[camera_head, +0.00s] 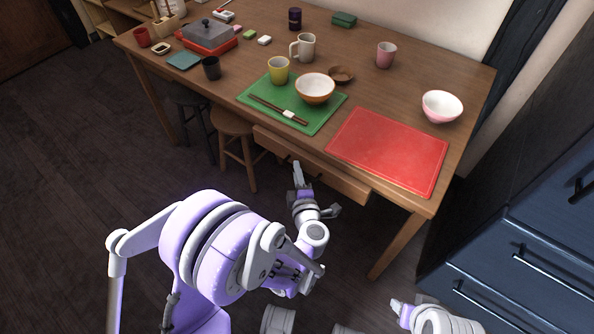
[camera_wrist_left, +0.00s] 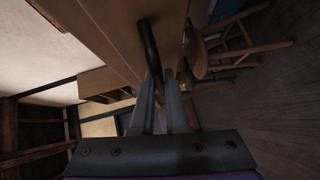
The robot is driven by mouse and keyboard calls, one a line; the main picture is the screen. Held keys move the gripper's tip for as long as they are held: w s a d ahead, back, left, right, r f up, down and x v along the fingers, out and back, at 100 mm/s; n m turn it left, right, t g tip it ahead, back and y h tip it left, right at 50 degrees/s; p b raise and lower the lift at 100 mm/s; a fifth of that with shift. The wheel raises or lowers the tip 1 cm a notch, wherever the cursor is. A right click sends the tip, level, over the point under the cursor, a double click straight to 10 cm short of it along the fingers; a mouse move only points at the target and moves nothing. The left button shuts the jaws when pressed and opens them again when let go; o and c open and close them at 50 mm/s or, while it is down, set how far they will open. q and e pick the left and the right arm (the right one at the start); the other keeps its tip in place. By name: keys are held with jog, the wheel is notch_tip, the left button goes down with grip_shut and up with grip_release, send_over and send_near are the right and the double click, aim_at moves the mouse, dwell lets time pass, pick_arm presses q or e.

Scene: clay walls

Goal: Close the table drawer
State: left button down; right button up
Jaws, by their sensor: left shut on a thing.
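The table drawer (camera_head: 340,182) is under the front edge of the wooden table (camera_head: 225,85). Its front stands out a little from the table edge in the head view, so it looks partly open. My left gripper (camera_head: 297,172) is at the drawer front. In the left wrist view, the fingers of my left gripper (camera_wrist_left: 165,95) are shut on the dark drawer handle (camera_wrist_left: 149,50), which runs up from between the fingertips.
A wooden stool (camera_head: 234,122) stands left of the drawer, beside a darker stool (camera_head: 188,98). A blue cabinet (camera_head: 520,235) stands at the right. A red mat (camera_head: 390,150) and a green mat (camera_head: 262,92) with a bowl (camera_head: 315,90) lie on the table above the drawer.

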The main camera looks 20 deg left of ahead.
aim_at(309, 166)
dwell(0.8)
pick_arm(q)
jog(key=shift+w+d+r, duration=0.1)
jog(key=shift+w+d, duration=0.15)
jog(key=shift+w, duration=0.5)
jog(key=shift+w+d+f, duration=0.1)
jog(key=shift+w+d, duration=0.2)
jog(key=shift+w, duration=0.45)
jog(key=shift+w+d+r, duration=0.1)
jog(key=shift+w+d, duration=0.15)
jog(key=shift+w, duration=0.5)
jog(key=c, duration=1.2)
grip_release()
jog(key=shift+d, duration=0.1)
jog(key=p+v, duration=0.1)
jog(key=v, duration=0.9)
jog(key=shift+s+d, duration=0.1)
jog(key=shift+s, duration=0.3)
jog(key=shift+r, duration=0.15)
